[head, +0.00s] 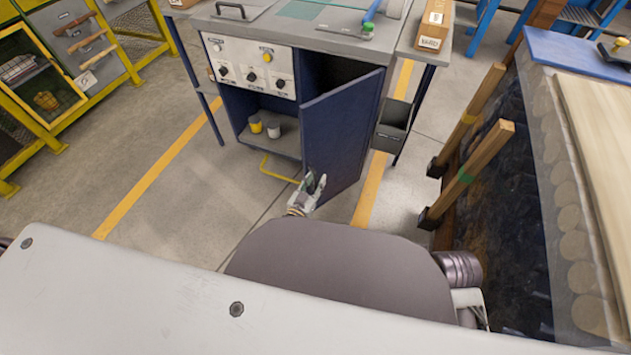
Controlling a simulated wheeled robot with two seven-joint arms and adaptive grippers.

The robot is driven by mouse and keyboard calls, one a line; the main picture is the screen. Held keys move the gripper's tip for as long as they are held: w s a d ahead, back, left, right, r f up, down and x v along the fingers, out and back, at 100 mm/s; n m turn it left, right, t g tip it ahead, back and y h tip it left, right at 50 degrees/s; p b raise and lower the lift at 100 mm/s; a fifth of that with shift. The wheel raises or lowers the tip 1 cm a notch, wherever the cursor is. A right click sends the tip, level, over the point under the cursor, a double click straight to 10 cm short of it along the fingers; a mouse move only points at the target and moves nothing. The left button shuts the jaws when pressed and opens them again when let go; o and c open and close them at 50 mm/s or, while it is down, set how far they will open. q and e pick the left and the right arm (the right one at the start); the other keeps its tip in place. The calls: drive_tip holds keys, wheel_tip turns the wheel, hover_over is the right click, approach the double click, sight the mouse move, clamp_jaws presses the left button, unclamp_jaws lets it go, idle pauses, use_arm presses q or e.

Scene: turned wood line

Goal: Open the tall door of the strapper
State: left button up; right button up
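The strapper (247,32) is a grey-topped machine with a dark blue cabinet below and a white control panel (250,66). Its tall dark blue door (345,125) stands open, swung out toward me from the right side of the cabinet. The door's handle is not visible. My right gripper is not in view.
Inside the cabinet, a yellow cup (256,124) and a pale cup (274,130) stand on a shelf. A yellow bar (278,172) sticks out low in front. A grey bin (393,126) hangs right of the door. Wooden posts (474,172) stand further right. Floor at left is clear.

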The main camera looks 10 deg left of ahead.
use_arm(q)
drive_tip(key=shift+s, duration=0.1)
drive_tip(key=v, duration=1.1)
drive_tip(key=shift+s+a, duration=0.2)
drive_tip(key=shift+s, duration=0.2)
idle(0.3)
